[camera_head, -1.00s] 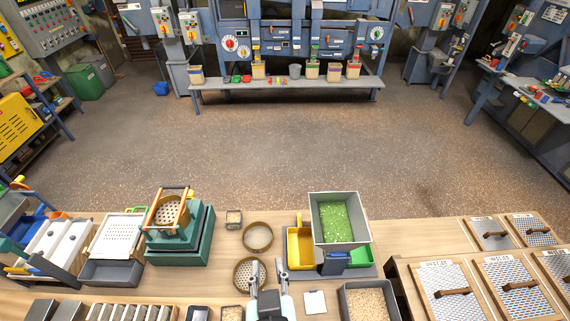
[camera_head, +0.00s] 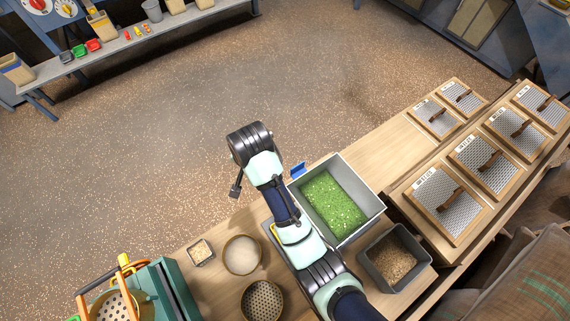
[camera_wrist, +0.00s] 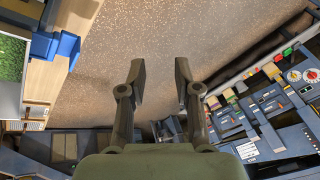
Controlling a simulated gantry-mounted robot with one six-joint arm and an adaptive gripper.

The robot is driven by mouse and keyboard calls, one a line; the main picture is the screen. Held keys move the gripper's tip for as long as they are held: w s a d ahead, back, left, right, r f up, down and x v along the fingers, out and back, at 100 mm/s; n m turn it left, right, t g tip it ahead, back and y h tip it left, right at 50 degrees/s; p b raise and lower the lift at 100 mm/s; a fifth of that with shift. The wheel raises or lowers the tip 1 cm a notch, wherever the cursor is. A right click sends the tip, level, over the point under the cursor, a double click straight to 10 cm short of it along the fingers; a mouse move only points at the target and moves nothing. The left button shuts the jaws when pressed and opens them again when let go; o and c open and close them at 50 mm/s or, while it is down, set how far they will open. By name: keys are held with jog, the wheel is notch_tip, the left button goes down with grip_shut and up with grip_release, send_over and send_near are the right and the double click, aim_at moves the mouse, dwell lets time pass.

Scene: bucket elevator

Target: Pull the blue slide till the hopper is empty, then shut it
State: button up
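The hopper (camera_head: 367,222) is a grey square bin holding green granules (camera_head: 333,203). Part of it shows at the left edge of the wrist view (camera_wrist: 10,98). The blue slide (camera_head: 298,170) sticks out beside the hopper's far left corner in the head view; a blue upright plate shows in the wrist view (camera_wrist: 66,50). My gripper (camera_wrist: 160,70) is open and empty, its two fingers apart over the floor. In the head view my gripper (camera_head: 236,190) hangs left of the blue slide, beyond the bench edge, not touching it. My arm hides what lies left of the hopper.
A grey bin of brown grain (camera_head: 394,254) stands in front of the hopper. Round sieves (camera_head: 242,255) and a small box (camera_head: 200,252) sit left of my arm. Framed mesh screens (camera_head: 450,205) lie at right. The floor beyond the bench is clear.

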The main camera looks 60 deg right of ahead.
jog(key=s+d+f+m+g+y+b, duration=0.1)
jog(key=s+d+f+m+g+b, duration=0.2)
jog(key=s+d+f+m, duration=0.55)
jog(key=g+y, duration=0.1)
send_over(298, 165)
jog(key=shift+s+d+f+b, duration=0.1)
jog(key=shift+f+b, duration=0.2)
jog(key=shift+b, duration=0.05)
notch_tip(298, 165, down, 8)
jog(key=shift+r+b, duration=0.1)
jog(key=shift+b, duration=0.2)
grip_shut()
